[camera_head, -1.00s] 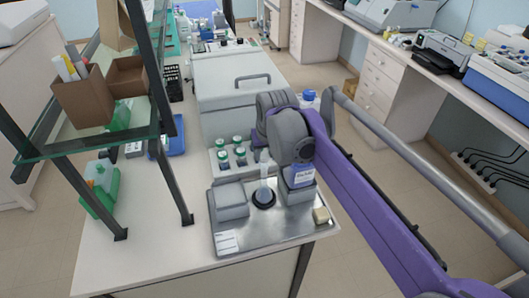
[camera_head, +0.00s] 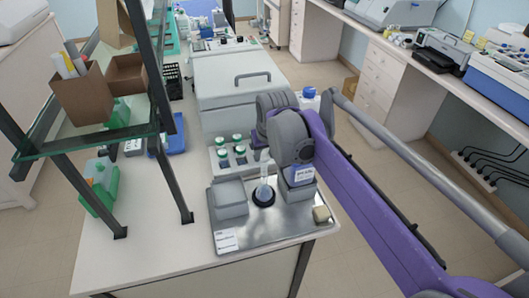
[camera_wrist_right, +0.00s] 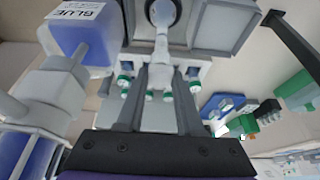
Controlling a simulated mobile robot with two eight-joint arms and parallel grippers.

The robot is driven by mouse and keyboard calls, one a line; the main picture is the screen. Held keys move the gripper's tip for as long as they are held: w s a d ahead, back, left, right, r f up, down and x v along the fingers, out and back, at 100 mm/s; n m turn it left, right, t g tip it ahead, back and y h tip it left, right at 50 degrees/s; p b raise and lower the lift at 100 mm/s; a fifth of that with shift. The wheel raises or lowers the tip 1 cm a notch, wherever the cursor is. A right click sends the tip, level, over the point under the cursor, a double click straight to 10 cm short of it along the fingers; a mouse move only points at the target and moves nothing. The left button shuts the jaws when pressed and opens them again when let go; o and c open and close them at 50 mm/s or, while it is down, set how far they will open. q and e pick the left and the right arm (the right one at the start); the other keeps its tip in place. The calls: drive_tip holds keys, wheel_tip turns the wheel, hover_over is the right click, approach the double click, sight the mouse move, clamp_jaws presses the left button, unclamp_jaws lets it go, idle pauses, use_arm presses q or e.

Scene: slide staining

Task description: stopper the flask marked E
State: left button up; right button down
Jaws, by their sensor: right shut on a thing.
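A small clear flask (camera_head: 264,193) stands upright in a dark ring on the metal tray (camera_head: 285,229). I cannot read a letter on it. In the right wrist view its round body (camera_wrist_right: 163,12) is at the top and its neck points down the picture. My right gripper (camera_wrist_right: 158,68) is shut on a small pale piece (camera_wrist_right: 158,78), which looks like a stopper, at the neck's end. I cannot tell whether the piece is seated in the mouth or just touching it. In the head view my own wrist mostly hides the fingers. My left gripper is not in view.
Several green-capped bottles (camera_head: 238,150) stand behind.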

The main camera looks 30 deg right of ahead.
drive_tip(key=shift+f, duration=0.1)
idle(0.3)
drive_tip(key=shift+c, duration=0.3)
unclamp_jaws()
drive_tip(key=shift+r+p, duration=1.2)
drive_tip(key=shift+r, duration=1.1)
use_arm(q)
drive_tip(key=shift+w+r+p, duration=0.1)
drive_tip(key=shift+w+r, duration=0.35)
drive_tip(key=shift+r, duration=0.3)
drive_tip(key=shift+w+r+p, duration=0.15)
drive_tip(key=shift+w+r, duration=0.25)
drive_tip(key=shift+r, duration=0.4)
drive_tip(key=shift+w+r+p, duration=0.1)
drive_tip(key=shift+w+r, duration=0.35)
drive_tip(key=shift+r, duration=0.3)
use_arm(e)
drive_tip(key=shift+r, duration=0.75)
drive_tip(key=c, duration=0.6)
clamp_jaws()
